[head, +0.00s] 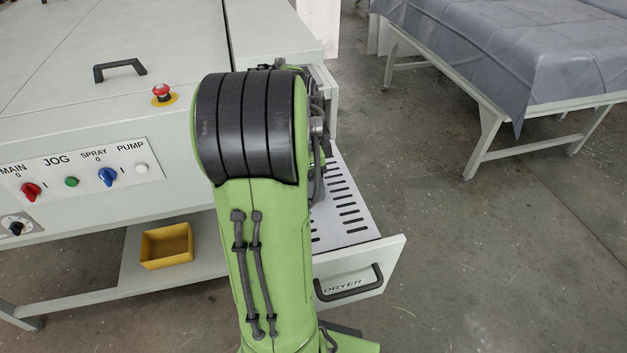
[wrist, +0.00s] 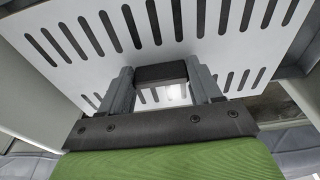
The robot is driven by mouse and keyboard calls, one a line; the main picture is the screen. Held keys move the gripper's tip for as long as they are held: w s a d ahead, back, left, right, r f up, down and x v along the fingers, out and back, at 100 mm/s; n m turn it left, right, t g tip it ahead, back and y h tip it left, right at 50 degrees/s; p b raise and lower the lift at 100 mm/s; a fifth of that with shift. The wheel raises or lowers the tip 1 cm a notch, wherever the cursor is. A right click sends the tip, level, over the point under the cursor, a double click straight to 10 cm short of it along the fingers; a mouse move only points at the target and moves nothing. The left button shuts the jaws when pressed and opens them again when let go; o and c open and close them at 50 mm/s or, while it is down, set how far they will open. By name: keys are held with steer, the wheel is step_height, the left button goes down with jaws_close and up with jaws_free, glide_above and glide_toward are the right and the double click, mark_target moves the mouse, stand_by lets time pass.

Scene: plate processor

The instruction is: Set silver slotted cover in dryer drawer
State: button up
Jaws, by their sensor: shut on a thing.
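The silver slotted cover (head: 361,229) shows in the head view over the pulled-out dryer drawer (head: 386,268), partly hidden behind my arm. It lines up roughly with the drawer opening; I cannot tell whether it rests on the drawer or hangs just above it. In the wrist view the cover (wrist: 110,62) is a pale plate with rows of slots. My gripper (wrist: 161,76) is shut on the cover's dark handle, between its two grey fingers. In the head view my gripper is hidden behind my arm.
The cabinet with its control panel (head: 80,170) and red stop button (head: 162,91) stands at left. A yellow bin (head: 167,246) sits on the lower shelf. A table with a grey cloth (head: 520,50) is at upper right. The floor right of the drawer is clear.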

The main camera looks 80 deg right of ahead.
steer(key=shift+f+b, duration=0.2)
steer(key=shift+b, duration=0.15)
steer(key=o, duration=1.4)
